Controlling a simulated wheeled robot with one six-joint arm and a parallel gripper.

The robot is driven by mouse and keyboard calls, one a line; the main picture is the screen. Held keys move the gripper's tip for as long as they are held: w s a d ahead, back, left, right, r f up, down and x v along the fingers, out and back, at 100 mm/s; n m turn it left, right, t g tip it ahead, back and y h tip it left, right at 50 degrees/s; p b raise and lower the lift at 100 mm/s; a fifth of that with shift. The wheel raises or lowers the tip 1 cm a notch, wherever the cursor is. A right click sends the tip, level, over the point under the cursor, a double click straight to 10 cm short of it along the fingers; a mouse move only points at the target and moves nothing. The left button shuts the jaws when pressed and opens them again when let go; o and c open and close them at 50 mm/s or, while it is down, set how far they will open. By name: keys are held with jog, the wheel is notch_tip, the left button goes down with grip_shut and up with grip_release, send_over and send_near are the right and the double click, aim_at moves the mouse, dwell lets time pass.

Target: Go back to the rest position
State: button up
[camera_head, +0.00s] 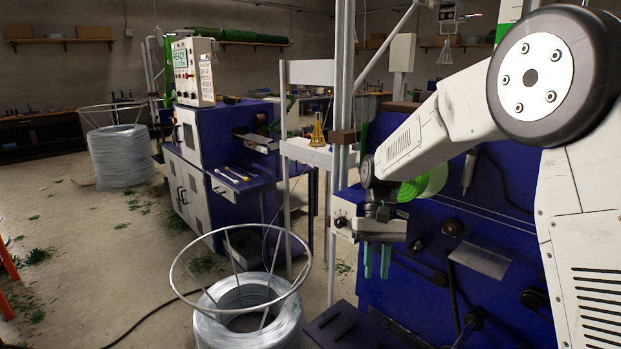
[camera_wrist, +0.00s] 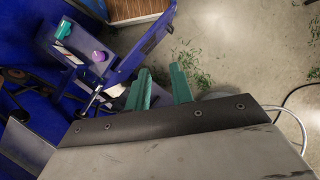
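My gripper (camera_head: 377,262) hangs from the end of my white arm, with its two green fingers pointing down in front of a blue machine (camera_head: 450,270). In the wrist view, my gripper (camera_wrist: 160,88) shows both fingers apart, with a gap between them. Nothing shows between the fingers, so it is open and empty.
A wire coil (camera_head: 250,315) with a ring frame stands on the floor in front. Another coil (camera_head: 121,155) stands at the back left. A blue machine with a control box (camera_head: 194,72) stands at the middle left. The floor (camera_head: 80,250) at left is mostly clear, with green scraps.

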jog(key=s+d+r+t, duration=0.2)
jog(key=s+d+r, duration=0.2)
jog(key=s+r, duration=0.3)
jog(key=s+d+r+t, duration=0.1)
jog(key=s+d+r, duration=0.35)
jog(key=s, duration=0.45)
jog(key=s+d+t, duration=0.1)
jog(key=s, duration=0.6)
jog(key=s+d+t, duration=0.2)
jog(key=s, duration=0.6)
jog(key=shift+d+f+m+t+h, duration=0.2)
jog(key=shift+d+m+t+h, duration=0.1)
jog(key=shift+h, duration=0.1)
jog(key=shift+s, duration=0.1)
